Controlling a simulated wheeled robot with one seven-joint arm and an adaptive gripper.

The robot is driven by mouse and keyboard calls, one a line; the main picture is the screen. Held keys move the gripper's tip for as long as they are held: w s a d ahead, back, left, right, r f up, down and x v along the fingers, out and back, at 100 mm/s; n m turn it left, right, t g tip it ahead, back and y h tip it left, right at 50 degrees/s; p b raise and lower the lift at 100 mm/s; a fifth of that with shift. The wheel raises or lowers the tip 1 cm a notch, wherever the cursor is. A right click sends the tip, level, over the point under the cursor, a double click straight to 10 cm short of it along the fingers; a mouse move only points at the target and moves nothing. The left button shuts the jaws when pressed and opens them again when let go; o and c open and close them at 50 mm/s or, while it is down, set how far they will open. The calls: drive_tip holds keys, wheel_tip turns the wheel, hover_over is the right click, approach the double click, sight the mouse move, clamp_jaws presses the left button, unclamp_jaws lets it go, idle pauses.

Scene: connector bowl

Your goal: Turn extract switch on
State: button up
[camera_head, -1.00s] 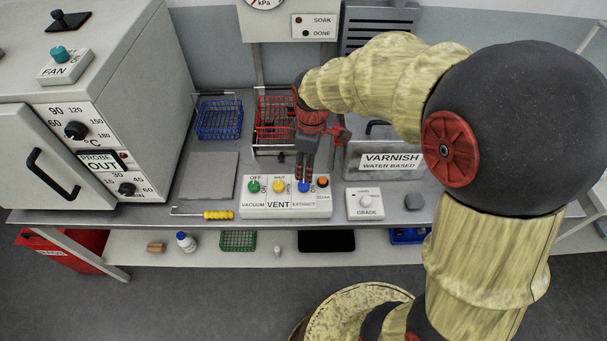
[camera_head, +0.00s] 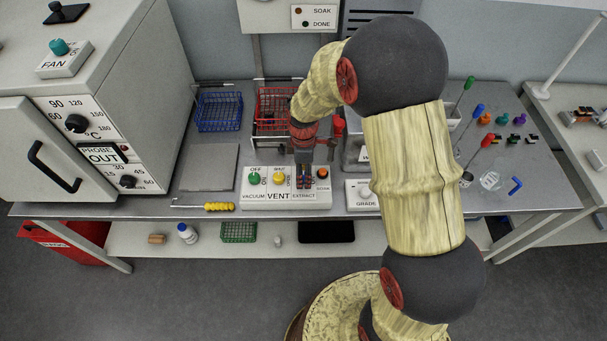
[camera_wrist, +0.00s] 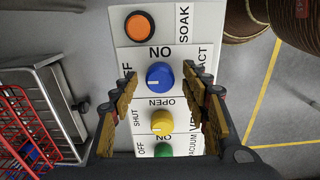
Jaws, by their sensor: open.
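The extract switch is a blue knob (camera_wrist: 160,76) on a white panel, with an ON label above it in the wrist view and a partly hidden OFF label at its left. A pale mark on the knob sits at its lower left, toward the OFF side. My gripper (camera_wrist: 159,80) is open, with one finger on each side of the blue knob; contact cannot be told. In the head view my gripper (camera_head: 305,178) points down over the extract part of the panel (camera_head: 262,200) and mostly hides the blue knob.
A yellow vent knob (camera_wrist: 162,122) and a green vacuum knob (camera_wrist: 163,151) lie beside the blue one. An orange soak button (camera_wrist: 140,26) is on its other side. A red basket (camera_head: 273,105) stands behind the panel. The grade box (camera_head: 360,195) is at its right.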

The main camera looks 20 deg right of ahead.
drive_tip(key=shift+f, duration=0.15)
drive_tip(key=shift+c, duration=1)
drive_tip(key=c, duration=1)
drive_tip(key=shift+o, duration=0.2)
drive_tip(key=shift+m, duration=0.3)
drive_tip(key=m+p, duration=0.2)
drive_tip(key=m, duration=0.1)
drive_tip(key=shift+m, duration=0.4)
drive_tip(key=m+p, duration=0.1)
drive_tip(key=m, duration=0.3)
drive_tip(key=shift+m, duration=0.3)
drive_tip(key=m+p, duration=0.1)
drive_tip(key=m, duration=0.3)
drive_tip(key=shift+m+p, duration=0.55)
drive_tip(key=shift+m, duration=1.85)
